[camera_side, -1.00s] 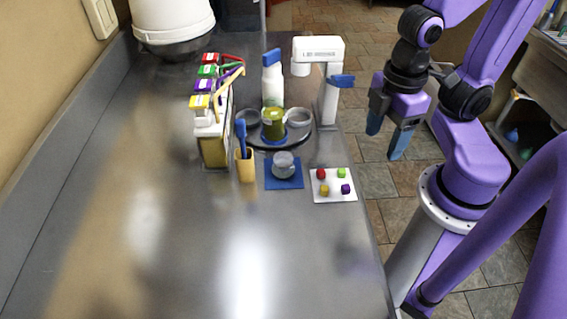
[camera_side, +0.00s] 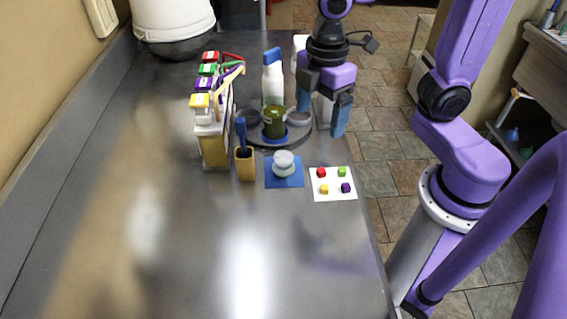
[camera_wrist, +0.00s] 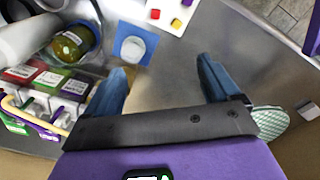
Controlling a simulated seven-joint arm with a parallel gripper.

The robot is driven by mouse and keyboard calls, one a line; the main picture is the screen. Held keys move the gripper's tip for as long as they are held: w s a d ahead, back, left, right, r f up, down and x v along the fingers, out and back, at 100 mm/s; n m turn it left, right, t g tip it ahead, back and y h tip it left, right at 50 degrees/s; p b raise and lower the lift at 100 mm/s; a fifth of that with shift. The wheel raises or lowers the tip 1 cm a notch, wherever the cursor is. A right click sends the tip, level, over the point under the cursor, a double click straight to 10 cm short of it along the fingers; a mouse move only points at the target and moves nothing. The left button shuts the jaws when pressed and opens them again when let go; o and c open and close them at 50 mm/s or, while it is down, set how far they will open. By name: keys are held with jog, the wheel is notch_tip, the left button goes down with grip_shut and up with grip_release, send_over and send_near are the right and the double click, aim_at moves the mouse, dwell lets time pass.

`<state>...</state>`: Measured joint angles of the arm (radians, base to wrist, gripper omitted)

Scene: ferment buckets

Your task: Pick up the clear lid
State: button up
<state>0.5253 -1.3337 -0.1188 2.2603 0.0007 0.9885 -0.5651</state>
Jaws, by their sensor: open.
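The clear lid (camera_side: 283,160) looks like a pale, translucent round piece with a knob-like top. It sits on a small blue mat (camera_side: 272,183) on the grey counter. In the wrist view the lid (camera_wrist: 133,46) is a pale disc on the blue mat (camera_wrist: 143,32), up and left of the jaws. My gripper (camera_side: 321,108) is open and empty, with blue fingers pointing down. It is above the counter, behind and to the right of the lid, apart from it. In the wrist view both fingers of my gripper (camera_wrist: 163,78) are spread wide.
A green jar (camera_side: 274,122) and a white bottle (camera_side: 272,85) stand by a round tray (camera_side: 258,139). My gripper partly hides a white stand (camera_side: 299,45). A yellow holder (camera_side: 245,166), a rack (camera_side: 214,148) with coloured clips, and a white card (camera_side: 333,195) with coloured cubes are nearby. The front counter is clear.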

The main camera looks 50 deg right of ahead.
jog(key=n, duration=0.2)
send_over(283, 156)
notch_tip(283, 156, down, 17)
jog(key=shift+s+r, duration=0.1)
jog(key=shift+r, duration=0.1)
dwell(0.7)
jog(key=shift+c, duration=0.3)
jog(key=c, duration=1.1)
